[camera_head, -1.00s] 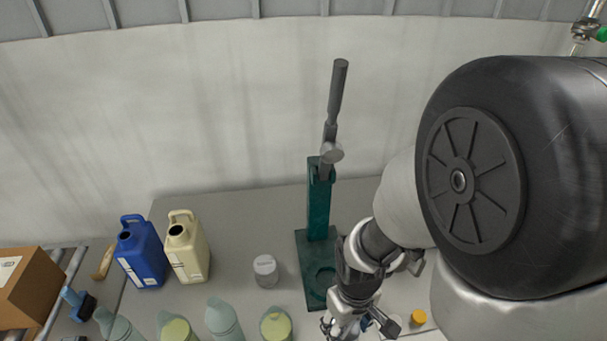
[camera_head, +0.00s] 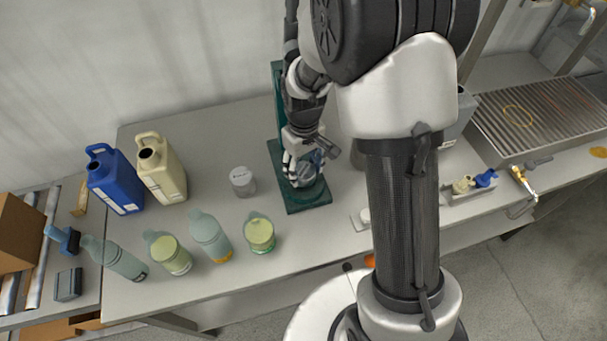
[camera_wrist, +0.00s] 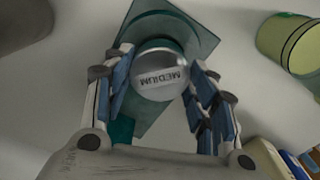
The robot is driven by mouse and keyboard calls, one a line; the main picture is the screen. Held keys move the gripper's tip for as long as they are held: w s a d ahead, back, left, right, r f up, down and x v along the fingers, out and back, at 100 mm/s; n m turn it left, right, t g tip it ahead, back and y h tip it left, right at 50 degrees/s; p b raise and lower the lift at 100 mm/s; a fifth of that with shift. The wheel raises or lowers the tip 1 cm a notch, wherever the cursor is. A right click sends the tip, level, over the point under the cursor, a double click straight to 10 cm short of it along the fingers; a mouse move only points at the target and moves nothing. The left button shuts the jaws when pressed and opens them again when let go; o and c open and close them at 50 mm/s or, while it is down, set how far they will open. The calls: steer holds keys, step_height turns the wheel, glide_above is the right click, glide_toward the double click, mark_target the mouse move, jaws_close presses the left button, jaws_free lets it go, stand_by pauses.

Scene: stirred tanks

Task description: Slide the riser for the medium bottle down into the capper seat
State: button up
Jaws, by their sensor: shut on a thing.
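The riser (camera_wrist: 158,72) is a grey-silver cylinder with "MEDIUM" on its top face. My gripper (camera_wrist: 160,80) is shut on it, one blue-padded finger on each side. In the head view my gripper (camera_head: 302,172) points down over the base of the green capper (camera_head: 308,203). The capper base also shows in the wrist view (camera_wrist: 202,42), with part of a round seat outline behind the riser. The riser hides most of the seat. I cannot tell whether the riser is above the seat or partly in it.
Another grey cylinder (camera_head: 242,182) stands left of the capper. Several green-grey bottles, including one with yellow-green contents (camera_head: 259,234), stand near the front edge. Blue (camera_head: 114,182) and cream (camera_head: 160,170) jugs stand farther left.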

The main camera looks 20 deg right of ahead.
mark_target(303, 170)
steer(key=shift+f+b, duration=0.7)
steer(key=shift+f, duration=1.05)
steer(key=shift+f, duration=0.2)
steer(key=o, duration=1.2)
steer(key=shift+o, duration=0.2)
